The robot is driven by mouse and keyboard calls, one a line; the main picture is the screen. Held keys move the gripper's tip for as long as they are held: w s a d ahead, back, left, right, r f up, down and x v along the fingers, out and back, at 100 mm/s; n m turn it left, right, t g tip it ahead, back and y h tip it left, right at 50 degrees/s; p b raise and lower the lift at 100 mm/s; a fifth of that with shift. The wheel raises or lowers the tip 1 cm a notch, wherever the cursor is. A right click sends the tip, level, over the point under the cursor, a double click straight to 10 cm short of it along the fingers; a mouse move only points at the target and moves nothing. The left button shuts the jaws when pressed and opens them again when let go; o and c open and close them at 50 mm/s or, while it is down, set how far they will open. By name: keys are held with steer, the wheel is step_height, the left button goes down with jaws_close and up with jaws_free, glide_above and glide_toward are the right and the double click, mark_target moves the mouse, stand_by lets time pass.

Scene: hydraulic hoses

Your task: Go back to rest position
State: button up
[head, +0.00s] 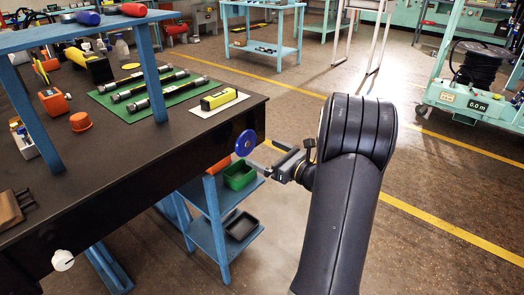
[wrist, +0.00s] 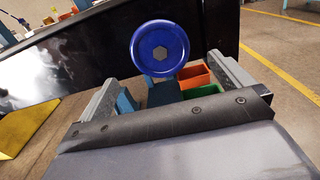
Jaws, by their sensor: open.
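My gripper (head: 264,154) is open at the right end of the dark workbench (head: 150,172), and I see nothing between its fingers. In the wrist view its two grey fingers (wrist: 165,84) are spread wide. A blue round wheel with a hex centre (head: 245,143) is at the bench's end, just left of the fingertips. In the wrist view the blue wheel (wrist: 160,48) appears ahead of the gap between the fingers, apart from them as far as I can tell. My dark arm fills the lower right middle of the head view.
Hoses lie on a green mat (head: 108,108) beside a yellow level (head: 219,99). A blue cart (head: 207,200) with a green bin (head: 239,175) and a black tray (head: 241,226) stands below the gripper. A hose-reel cart (head: 466,100) is at right. Open floor lies right of my arm.

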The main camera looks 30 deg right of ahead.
mark_target(248, 144)
steer(key=b+x, duration=0.1)
steer(key=x, duration=1)
steer(key=shift+b, duration=0.3)
steer(key=shift+s+d, duration=0.1)
